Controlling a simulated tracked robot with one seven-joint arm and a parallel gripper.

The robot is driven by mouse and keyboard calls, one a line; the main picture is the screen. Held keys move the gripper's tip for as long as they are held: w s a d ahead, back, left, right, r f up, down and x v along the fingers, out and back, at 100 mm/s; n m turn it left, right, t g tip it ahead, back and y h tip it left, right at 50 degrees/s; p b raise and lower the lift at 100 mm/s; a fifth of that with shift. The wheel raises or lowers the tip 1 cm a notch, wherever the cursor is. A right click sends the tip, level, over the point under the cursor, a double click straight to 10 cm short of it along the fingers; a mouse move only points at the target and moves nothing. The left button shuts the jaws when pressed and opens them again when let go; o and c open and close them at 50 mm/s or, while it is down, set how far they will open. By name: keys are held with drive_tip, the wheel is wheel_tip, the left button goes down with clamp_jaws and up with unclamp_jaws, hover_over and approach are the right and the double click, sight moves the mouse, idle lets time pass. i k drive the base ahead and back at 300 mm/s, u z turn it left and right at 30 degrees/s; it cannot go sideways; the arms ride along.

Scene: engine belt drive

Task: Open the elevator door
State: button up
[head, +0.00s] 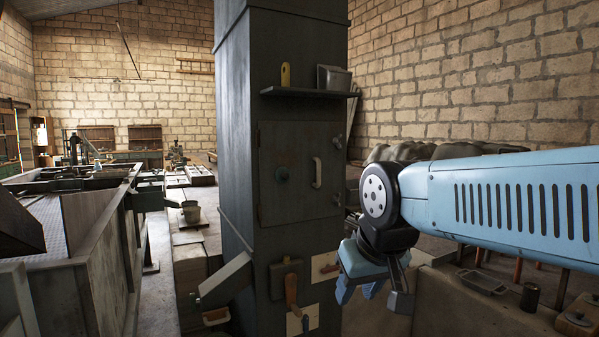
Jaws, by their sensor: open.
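The elevator is a tall dark metal column (236,150) in the middle of the head view. Its square door (300,200) sits flush in the front face and looks shut. Small latches (338,142) show at the door's right edge. My gripper (372,291) is open and empty, pointing down, to the right of and below the door, apart from it. My blue arm reaches in from the right.
A narrow shelf (310,93) with a yellow item and a metal box juts out above the door. Below are a wooden-handled lever (291,289) and a slanted chute (225,280). A bench (455,310) with a tray and cans is at lower right. Large bins (95,240) stand left.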

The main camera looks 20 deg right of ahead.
sight(307, 149)
drive_tip(key=z, duration=0.2)
drive_tip(key=i, duration=0.75)
drive_tip(key=z, duration=0.45)
drive_tip(key=k, duration=0.55)
drive_tip(key=z, duration=0.25)
drive_tip(key=i, duration=0.55)
drive_tip(key=u, duration=0.1)
